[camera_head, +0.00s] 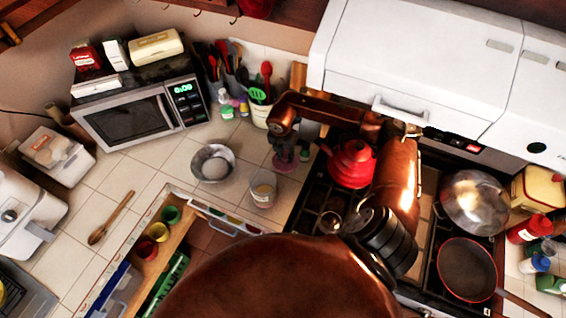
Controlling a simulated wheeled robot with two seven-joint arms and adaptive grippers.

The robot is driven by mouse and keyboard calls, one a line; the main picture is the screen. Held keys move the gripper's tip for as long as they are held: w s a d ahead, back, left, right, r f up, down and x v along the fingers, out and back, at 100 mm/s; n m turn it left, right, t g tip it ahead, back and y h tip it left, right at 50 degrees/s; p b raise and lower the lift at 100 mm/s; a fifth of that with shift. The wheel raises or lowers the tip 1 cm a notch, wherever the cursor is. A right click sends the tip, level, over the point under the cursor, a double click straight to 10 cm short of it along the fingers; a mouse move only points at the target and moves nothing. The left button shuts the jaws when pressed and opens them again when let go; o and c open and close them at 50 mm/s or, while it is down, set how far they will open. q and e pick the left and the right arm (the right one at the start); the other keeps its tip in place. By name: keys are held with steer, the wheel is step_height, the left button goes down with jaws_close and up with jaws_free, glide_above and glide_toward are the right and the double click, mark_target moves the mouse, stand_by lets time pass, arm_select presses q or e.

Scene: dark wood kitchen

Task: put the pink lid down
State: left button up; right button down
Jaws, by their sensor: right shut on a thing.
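My right gripper (291,152) points down over the tiled counter, just left of the stove. It is shut on the pink lid (286,166), which shows as a small pink disc beneath the fingers. The fingers hide part of the lid, and I cannot tell whether it touches the counter. A clear open-topped jar (263,189) stands on the counter just below and left of the lid. My left gripper is not in view.
A metal bowl (213,162) sits left of the jar. A utensil holder (261,113) stands behind, and a red kettle (351,164) is on the stove to the right. An open drawer (207,234) holds colored cups. Bare tiles lie around the wooden spoon (110,219).

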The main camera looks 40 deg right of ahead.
mark_target(285, 164)
step_height(285, 164, down, 3)
steer(key=shift+w+a+r, duration=0.1)
steer(key=shift+w, duration=0.05)
step_height(285, 164, down, 3)
steer(key=shift+r+p, duration=0.1)
steer(key=shift+p, duration=0.4)
steer(key=shift+f, duration=0.3)
steer(key=c, duration=2.2)
jaws_free()
steer(key=shift+f, duration=0.15)
steer(key=o, duration=0.5)
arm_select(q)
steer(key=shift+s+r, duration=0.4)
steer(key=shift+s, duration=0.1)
